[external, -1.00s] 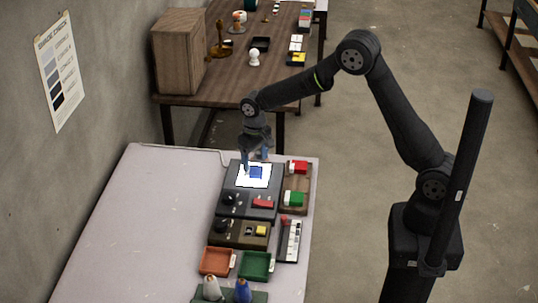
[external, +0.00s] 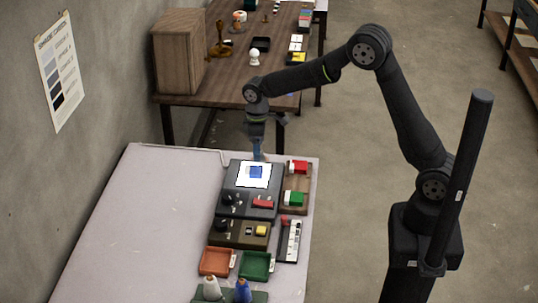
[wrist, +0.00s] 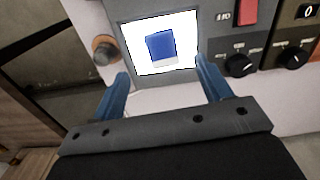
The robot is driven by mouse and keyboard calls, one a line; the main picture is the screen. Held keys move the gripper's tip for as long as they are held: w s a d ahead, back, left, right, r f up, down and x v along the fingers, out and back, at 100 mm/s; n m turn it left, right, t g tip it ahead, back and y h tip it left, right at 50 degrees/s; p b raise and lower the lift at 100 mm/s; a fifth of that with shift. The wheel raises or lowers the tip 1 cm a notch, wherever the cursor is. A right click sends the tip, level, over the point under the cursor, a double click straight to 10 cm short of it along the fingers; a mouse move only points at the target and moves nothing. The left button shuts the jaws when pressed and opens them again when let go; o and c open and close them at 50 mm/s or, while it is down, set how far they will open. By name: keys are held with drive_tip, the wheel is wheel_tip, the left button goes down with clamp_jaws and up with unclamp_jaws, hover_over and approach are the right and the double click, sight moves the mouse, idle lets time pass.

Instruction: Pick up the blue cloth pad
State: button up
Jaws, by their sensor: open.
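The blue cloth pad (external: 256,172) lies flat on a bright white lit panel set in a dark box on the pale table. In the wrist view the blue pad (wrist: 161,45) sits on the white panel (wrist: 183,62), with a pale strip along its lower edge. My gripper (external: 258,152) hangs just behind the panel's far edge, above the table. In the wrist view my gripper's two blue fingers (wrist: 163,82) are spread wide and empty. The pad lies beyond the fingertips and between their lines, apart from both.
A wooden tray (external: 284,207) with red and green blocks stands right of the panel box. A box with knobs and a yellow button (external: 261,230), an orange tray (external: 215,262) and a green tray (external: 256,266) lie nearer. The table's left side (external: 150,220) is clear.

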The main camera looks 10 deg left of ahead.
sight(259, 170)
wheel_tip(259, 170, down, 9)
drive_tip(key=shift+d, duration=0.15)
idle(0.4)
drive_tip(key=shift+c, duration=0.4)
drive_tip(key=c, duration=1)
